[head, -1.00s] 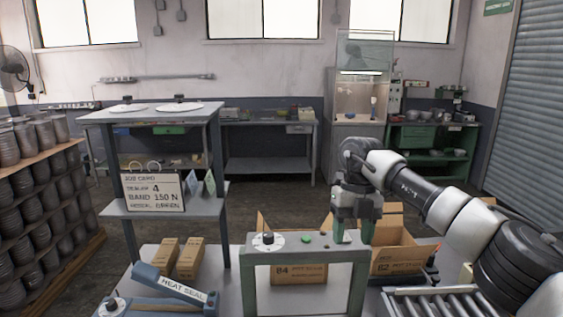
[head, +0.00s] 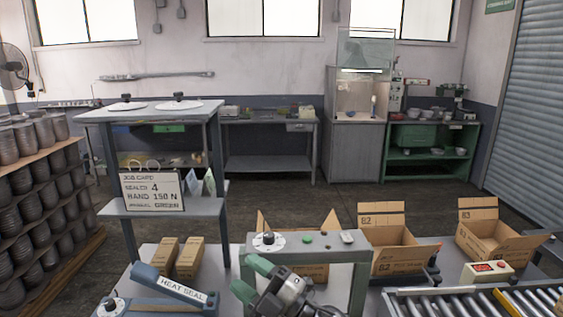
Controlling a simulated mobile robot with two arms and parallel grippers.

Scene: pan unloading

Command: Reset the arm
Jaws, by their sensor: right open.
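My right gripper (head: 248,277) is low at the bottom centre, with its two green fingers apart and nothing seen between them. It points to the left, in front of the grey-green frame machine (head: 361,268) and hiding part of its opening and left post. My right arm's links are mostly below the picture edge. My left gripper is not in view.
Left of the gripper is a heat sealer (head: 160,284). Small cartons (head: 190,258) stand behind it. Open boxes (head: 395,262) (head: 488,245) stand at the right, behind a roller conveyor (head: 440,303) and a red-display unit (head: 487,272). A job card (head: 152,190) stands on the shelf.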

